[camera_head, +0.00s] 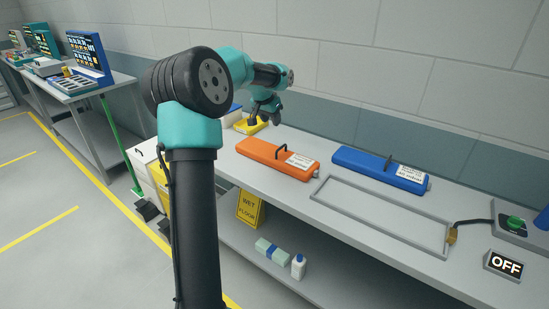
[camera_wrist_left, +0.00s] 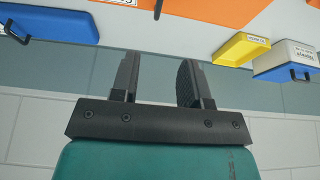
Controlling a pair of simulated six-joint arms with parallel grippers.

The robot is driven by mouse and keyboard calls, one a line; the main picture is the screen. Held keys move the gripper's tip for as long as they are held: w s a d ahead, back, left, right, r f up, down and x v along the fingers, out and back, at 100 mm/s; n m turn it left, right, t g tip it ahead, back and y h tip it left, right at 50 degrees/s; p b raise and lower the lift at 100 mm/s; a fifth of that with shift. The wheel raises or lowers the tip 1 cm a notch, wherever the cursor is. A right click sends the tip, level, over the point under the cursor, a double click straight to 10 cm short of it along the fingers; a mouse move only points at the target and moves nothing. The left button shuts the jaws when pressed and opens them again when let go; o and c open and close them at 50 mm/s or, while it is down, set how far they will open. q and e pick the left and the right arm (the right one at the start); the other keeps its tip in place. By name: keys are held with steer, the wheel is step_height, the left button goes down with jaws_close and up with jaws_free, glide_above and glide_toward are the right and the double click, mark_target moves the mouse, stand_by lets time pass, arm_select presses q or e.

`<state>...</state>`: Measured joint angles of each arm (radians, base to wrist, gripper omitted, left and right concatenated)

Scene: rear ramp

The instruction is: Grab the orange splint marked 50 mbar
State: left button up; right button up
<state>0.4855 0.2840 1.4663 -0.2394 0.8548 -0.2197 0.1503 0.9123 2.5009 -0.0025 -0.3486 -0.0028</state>
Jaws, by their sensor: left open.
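The orange splint (camera_head: 265,160) lies on the bench, a long flat case with a black handle and a white label (camera_head: 301,161) at its right end; the label's print is too small to read. A strip of its orange body (camera_wrist_left: 205,5) shows at the top edge of the left wrist view. My left gripper (camera_head: 265,119) is open and empty, behind and above the orange splint, near the wall and apart from the splint. Its two dark fingers (camera_wrist_left: 160,65) stand apart in the left wrist view. My right gripper is out of view.
A similar blue splint (camera_head: 380,170) lies right of the orange one, behind a grey rectangular frame (camera_head: 325,196) on the bench. A yellow tray (camera_wrist_left: 240,48) and a blue-and-white box (camera_wrist_left: 284,62) sit left of the orange splint. An OFF sign (camera_head: 505,265) stands at the right.

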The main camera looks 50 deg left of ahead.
arm_select(q)
glide_toward(281, 147)
steer(key=x, duration=0.5)
steer(key=shift+a+f, duration=0.15)
steer(key=shift+x, duration=2.65)
steer(key=shift+w, duration=0.15)
jaws_close()
